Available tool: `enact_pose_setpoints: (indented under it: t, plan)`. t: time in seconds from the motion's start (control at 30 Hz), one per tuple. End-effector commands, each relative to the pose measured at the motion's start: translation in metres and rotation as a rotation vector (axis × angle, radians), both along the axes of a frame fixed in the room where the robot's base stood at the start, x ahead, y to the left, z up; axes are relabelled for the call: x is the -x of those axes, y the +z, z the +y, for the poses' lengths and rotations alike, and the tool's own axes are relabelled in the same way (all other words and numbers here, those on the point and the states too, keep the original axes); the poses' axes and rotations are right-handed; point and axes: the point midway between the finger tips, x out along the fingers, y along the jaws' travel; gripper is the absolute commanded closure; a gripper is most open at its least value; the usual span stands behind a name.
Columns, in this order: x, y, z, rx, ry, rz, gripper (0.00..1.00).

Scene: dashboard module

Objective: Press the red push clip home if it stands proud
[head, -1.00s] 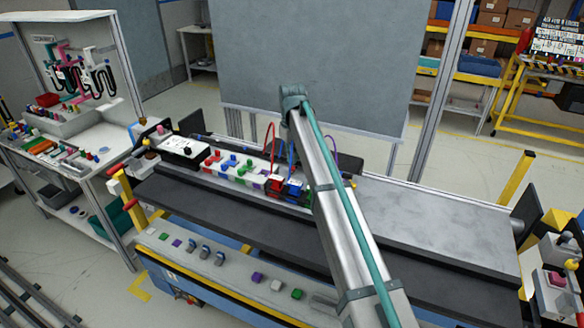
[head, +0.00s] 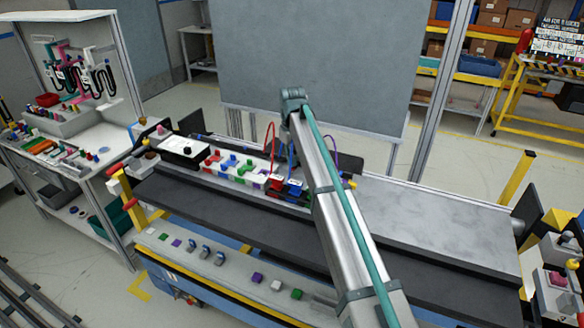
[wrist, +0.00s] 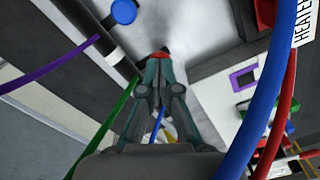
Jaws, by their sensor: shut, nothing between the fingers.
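My gripper (wrist: 162,58) shows in the wrist view with its fingers closed together and empty. A small red piece (wrist: 165,48) shows right at the fingertips, over a pale grey surface; it may be the red push clip. The fingertips cover most of it, so I cannot tell whether it stands proud or is touched. In the head view the white dashboard module (head: 228,173) lies on the bench with coloured parts on it. My arm blocks the view of my gripper there, and I cannot pick out the clip.
Blue (wrist: 262,100) and red (wrist: 283,110) cables cross close on the right of the wrist view, near a label reading HEATER. A purple cable (wrist: 50,68) and a green cable (wrist: 118,108) run on the left. A blue round knob (wrist: 124,11) stands near the top.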

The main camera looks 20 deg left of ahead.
Motion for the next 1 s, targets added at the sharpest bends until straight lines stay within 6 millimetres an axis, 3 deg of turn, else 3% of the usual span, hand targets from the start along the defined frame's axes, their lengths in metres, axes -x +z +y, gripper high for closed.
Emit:
enact_pose_setpoints:
  t: [1.0]
  plan:
    - [0.000, -0.018, 0.000, 0.000, 0.000, 0.000, 1.00]
